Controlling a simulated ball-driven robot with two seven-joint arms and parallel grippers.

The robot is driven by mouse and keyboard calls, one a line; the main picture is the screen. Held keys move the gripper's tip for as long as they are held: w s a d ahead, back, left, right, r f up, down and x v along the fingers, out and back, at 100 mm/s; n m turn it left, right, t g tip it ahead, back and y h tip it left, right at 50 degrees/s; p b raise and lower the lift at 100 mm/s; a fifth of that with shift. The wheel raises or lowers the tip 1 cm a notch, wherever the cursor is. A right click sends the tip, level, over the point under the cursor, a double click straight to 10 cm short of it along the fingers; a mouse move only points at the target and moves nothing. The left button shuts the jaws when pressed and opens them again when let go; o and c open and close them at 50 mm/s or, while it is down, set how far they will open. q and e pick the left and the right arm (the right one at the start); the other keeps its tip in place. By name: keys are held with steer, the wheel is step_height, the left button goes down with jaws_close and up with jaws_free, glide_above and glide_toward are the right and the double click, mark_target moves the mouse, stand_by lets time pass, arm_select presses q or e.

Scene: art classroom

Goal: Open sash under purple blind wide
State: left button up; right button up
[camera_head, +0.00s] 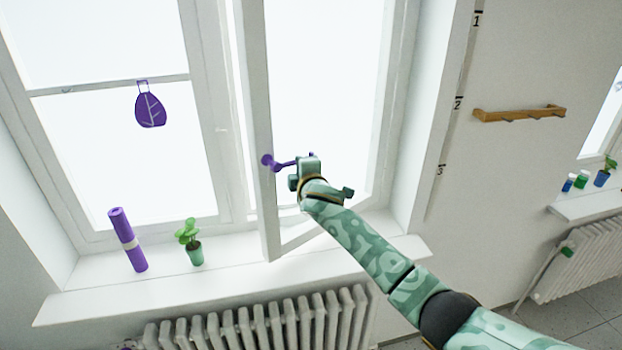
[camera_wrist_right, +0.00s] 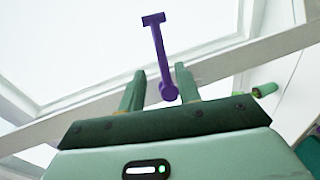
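The sash (camera_head: 257,90) stands partly open, its free left edge swung into the room and its lower rail (camera_head: 300,238) slanting back to the right. A purple handle (camera_head: 268,160) sits on that free edge. My right gripper (camera_head: 304,166) is at the handle, on the sash's right side. In the right wrist view the handle (camera_wrist_right: 158,50) shows beyond and between the two fingers of the right gripper (camera_wrist_right: 160,85), which stand apart with a gap around it. No purple blind shows in these frames. My left gripper is out of view.
On the sill (camera_head: 110,300) stand a purple roll (camera_head: 128,240) with a pale band and a potted plant (camera_head: 195,250), left of the sash. A radiator (camera_head: 270,325) is below. A wooden peg rail (camera_head: 520,114) is at right.

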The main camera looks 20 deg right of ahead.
steer(key=s+r, duration=0.2)
steer(key=s, duration=0.8)
